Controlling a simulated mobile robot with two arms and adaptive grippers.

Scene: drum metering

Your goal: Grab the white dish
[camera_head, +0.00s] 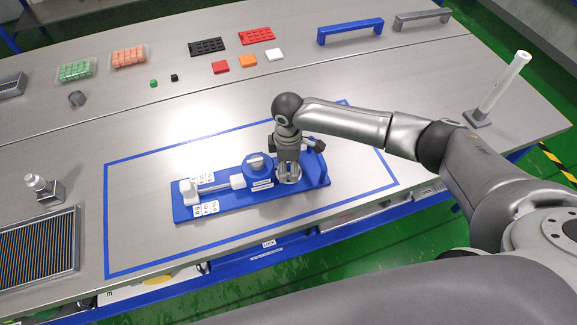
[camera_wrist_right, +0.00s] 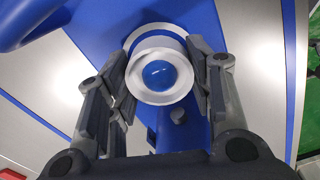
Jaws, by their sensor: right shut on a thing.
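The white dish (camera_wrist_right: 160,98) shows in the right wrist view as a round white piece with a blue middle. My right gripper (camera_head: 288,176) points down over the right part of a blue metering fixture (camera_head: 232,207). In the right wrist view, the fingers of my right gripper (camera_wrist_right: 160,80) are shut on the dish from both sides. A white ring on the blue surface shows behind the dish. I cannot tell whether the dish touches that surface. In the head view the fingers mostly hide the dish. My left gripper is not in view.
The fixture carries a blue drum (camera_head: 258,174), a rod and a white end block (camera_head: 188,190). Blue tape frames the area around it. A white post (camera_head: 500,85) stands at the right. Trays and coloured blocks lie at the back.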

